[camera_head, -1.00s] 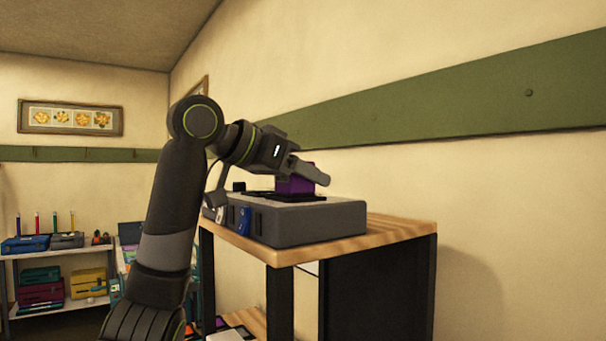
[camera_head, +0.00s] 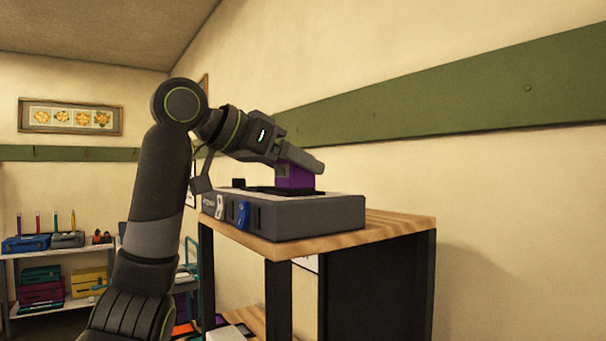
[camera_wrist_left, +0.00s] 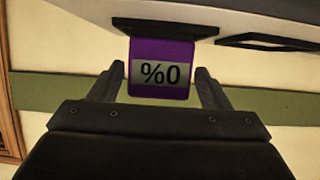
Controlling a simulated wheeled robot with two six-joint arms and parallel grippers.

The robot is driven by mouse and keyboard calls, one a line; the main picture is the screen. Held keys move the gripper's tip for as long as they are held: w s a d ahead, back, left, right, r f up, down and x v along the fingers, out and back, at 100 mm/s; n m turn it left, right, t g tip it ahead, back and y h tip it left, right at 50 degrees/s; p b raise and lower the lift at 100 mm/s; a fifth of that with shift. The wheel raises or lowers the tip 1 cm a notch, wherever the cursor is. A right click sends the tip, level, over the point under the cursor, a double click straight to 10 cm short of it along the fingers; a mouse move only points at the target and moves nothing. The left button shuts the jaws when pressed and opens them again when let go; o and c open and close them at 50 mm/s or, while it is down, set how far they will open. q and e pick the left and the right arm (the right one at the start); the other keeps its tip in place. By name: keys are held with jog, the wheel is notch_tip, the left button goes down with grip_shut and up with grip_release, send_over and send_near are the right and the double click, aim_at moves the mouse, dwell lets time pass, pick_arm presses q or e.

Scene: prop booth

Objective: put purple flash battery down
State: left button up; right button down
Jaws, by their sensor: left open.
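The purple flash battery (camera_head: 295,178) stands upright on a black plate on top of the grey charger box (camera_head: 305,217). In the left wrist view the battery (camera_wrist_left: 160,52) shows a pale label reading "%0", and its far end meets a black plate (camera_wrist_left: 165,27). My left gripper (camera_head: 309,164) is at the battery's upper part. In the left wrist view its fingers (camera_wrist_left: 155,78) are open on both sides of the battery, with a gap on each side. My right gripper is not in view.
The charger box sits on a wooden-topped stand (camera_head: 395,228) close to the wall. A blue item (camera_head: 241,213) and a white one show on its front. A white shelf (camera_head: 60,252) with colored boxes stands at the far left. The stand's right end is clear.

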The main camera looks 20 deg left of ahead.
pick_arm(q)
jog(key=b+v, duration=0.2)
jog(key=v, duration=0.7)
jog(key=shift+s+a, duration=0.25)
jog(key=shift+r, duration=0.1)
